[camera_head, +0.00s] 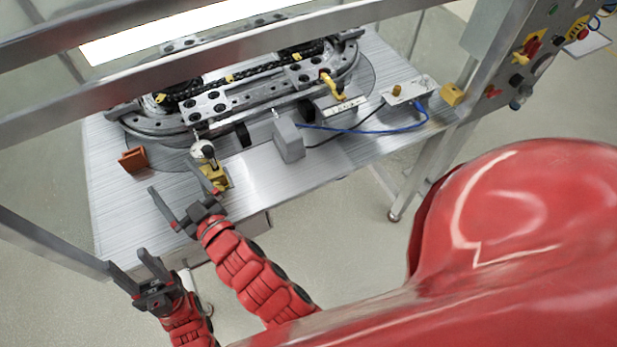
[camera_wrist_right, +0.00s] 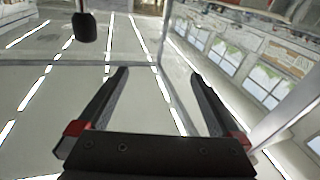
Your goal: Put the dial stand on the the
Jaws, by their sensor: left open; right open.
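What looks like the dial stand (camera_head: 218,178) is a small yellow block base with a round white-and-dark head on top, standing near the front edge of the metal table. My right gripper (camera_head: 171,177) is open and empty, over the table's front edge, left of and below the stand. The right wrist view shows its two dark fingers (camera_wrist_right: 158,75) apart with nothing between them. My left gripper (camera_head: 131,264) is open and empty, lower and further left, beyond the table's front edge. The stand cannot be made out in the right wrist view.
The oval ring track (camera_head: 215,108) fills the back of the table (camera_head: 255,192). An orange block (camera_head: 133,160) sits at left, a grey box (camera_head: 289,139) right of the stand. A cabled metal plate (camera_head: 409,90) and yellow block (camera_head: 451,94) lie at right. Frame bars cross above.

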